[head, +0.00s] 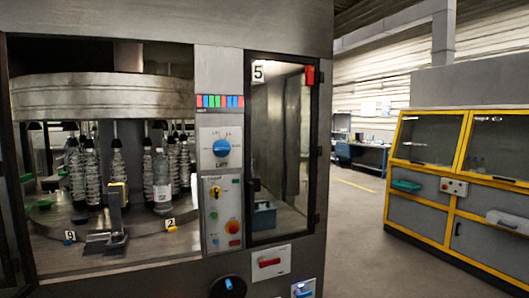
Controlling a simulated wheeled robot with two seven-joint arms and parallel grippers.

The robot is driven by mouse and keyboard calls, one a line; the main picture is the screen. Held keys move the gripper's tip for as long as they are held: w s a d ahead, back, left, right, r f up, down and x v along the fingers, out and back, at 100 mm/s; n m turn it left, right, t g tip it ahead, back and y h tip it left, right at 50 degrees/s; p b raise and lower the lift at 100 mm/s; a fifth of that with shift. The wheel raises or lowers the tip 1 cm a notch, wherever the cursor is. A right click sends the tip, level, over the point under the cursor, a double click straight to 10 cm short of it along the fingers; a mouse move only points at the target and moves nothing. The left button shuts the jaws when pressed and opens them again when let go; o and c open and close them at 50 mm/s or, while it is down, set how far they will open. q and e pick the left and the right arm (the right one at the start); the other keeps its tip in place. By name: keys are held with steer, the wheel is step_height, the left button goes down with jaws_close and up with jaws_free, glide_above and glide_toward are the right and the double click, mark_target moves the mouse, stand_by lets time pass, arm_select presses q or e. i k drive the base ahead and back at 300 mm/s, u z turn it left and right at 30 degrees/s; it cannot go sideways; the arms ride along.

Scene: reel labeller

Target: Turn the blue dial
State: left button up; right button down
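A round blue dial (222,148) sits on a white plate with scale marks, on the grey column of the machine left of the glass door. A black round knob (228,287) with a blue mark is lower down, cut by the bottom edge. A further blue control (303,291) on a white plate shows at the bottom, partly cut off. Neither of my grippers is in view, and nothing touches the blue dial.
Below the dial is a panel with a red knob (233,227) and a yellow-based switch. A red-handled switch (269,262) is lower right. Clear bottles (162,180) stand inside the machine. A yellow-framed cabinet (450,205) is at right; open floor (362,240) lies between.

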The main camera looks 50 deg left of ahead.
mark_target(222, 148)
steer(key=u, duration=0.05)
steer(key=i, duration=0.7)
steer(key=u, duration=0.9)
steer(key=i, duration=0.3)
steer(key=u, duration=0.3)
